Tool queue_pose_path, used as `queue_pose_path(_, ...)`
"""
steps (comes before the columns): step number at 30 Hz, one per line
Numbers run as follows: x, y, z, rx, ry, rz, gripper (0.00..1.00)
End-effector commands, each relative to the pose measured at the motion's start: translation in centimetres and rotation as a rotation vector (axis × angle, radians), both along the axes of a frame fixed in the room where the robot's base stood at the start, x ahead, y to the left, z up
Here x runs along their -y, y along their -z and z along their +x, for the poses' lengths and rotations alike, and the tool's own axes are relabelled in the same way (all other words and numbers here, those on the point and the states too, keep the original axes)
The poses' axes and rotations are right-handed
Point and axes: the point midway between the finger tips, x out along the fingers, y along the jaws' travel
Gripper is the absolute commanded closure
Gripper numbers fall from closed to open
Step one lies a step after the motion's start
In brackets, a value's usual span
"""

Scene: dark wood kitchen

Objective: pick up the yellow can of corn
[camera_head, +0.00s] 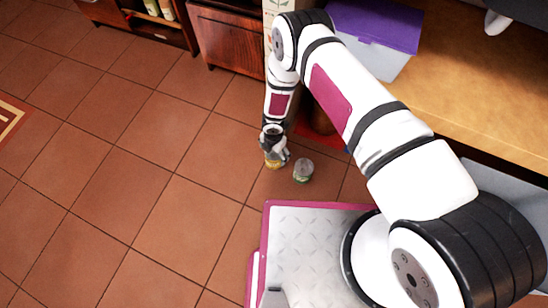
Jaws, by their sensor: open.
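A yellow can (273,164) stands on the tiled floor, near the middle of the head view. Only a small part of it shows below my gripper, and its label cannot be read. My gripper (275,155) is open and points down right over the yellow can, with its fingers at or around the can's top. Whether the fingers touch the can cannot be told. The gripper hides most of the can.
A green can with a grey top (303,171) stands just right of the yellow can. A wooden counter (480,85) with a purple-lidded box (372,22) is at right. Wooden cabinets (226,40) line the back. The tiled floor (130,160) at left is clear.

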Motion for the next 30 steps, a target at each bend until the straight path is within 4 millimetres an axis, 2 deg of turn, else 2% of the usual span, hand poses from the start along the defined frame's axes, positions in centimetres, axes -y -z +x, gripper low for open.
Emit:
queue_pose_path(5,0.1,1.4,-0.1,-0.001,0.000,0.000,0.16)
queue_pose_path(13,0.3,4.8,-0.2,-0.002,0.003,-0.001,0.16)
queue_pose_path(21,0.2,5.1,-0.1,-0.001,0.001,-0.001,0.16)
queue_pose_path(22,0.2,5.1,-0.1,-0.001,0.001,-0.001,0.18)
queue_pose_path(27,0.2,5.1,-0.1,-0.001,0.001,-0.001,0.57)
queue_pose_path(30,0.2,5.1,-0.1,-0.001,0.001,-0.001,0.76)
